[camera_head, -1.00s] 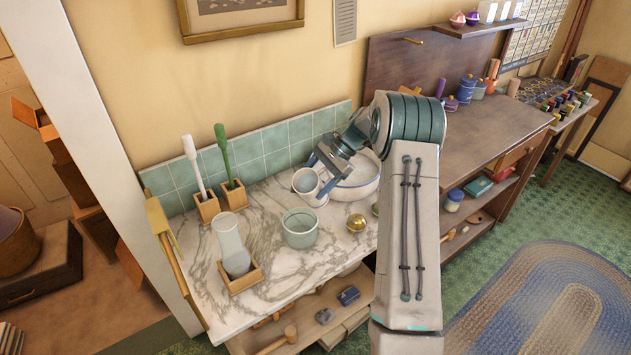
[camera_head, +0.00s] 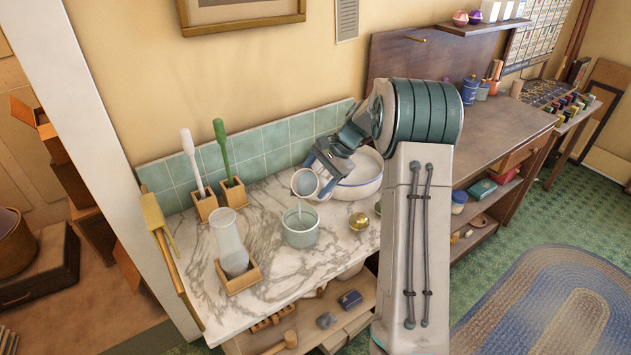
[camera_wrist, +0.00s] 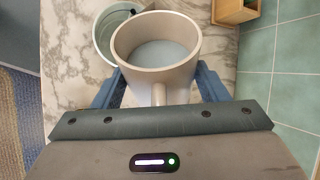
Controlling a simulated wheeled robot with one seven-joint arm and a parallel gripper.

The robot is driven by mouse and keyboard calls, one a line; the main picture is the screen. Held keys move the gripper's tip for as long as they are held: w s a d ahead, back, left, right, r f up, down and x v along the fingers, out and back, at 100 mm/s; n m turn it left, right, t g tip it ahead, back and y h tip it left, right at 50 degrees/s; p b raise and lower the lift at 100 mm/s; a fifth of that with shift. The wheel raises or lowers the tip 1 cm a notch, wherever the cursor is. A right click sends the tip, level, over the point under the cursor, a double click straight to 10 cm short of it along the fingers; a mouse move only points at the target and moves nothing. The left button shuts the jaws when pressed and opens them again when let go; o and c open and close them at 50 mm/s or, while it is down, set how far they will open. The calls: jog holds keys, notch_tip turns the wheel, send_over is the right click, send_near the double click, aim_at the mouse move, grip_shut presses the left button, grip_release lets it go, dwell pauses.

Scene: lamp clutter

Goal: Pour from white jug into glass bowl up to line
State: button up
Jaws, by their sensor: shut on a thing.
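The white jug (camera_head: 307,183) is held by my gripper (camera_head: 325,168), which is shut on it. The jug is tilted toward the glass bowl, and a thin pale stream runs from its lip down into the bowl. The glass bowl (camera_head: 300,236) stands on the marble top below the jug, with some liquid in it. Its line cannot be made out. In the wrist view the jug (camera_wrist: 158,80) holds pale blue-grey liquid, its handle toward my gripper (camera_wrist: 158,95). The glass bowl (camera_wrist: 104,38) shows partly behind it, its right side hidden by the jug.
A large white basin (camera_head: 362,180) stands behind my gripper. A gold ball (camera_head: 358,221) sits right of the bowl. A tall glass (camera_head: 229,243) stands in a wooden holder (camera_head: 243,283) at left. Two brushes in wooden boxes (camera_head: 233,193) stand near the tiles. Marble between is clear.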

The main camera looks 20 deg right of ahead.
jog(key=shift+f+t+h+b, duration=0.3)
jog(key=shift+t+b, duration=0.1)
jog(key=shift+b, duration=0.75)
jog(key=shift+s+a+t+h+b, duration=0.15)
jog(key=shift+t+h+b, duration=0.2)
jog(key=shift+b, duration=0.6)
jog(key=shift+n+h+b, duration=0.25)
jog(key=shift+n+b, duration=0.05)
jog(key=shift+b, duration=0.25)
jog(key=shift+t, duration=0.25)
jog(key=shift+r, duration=0.1)
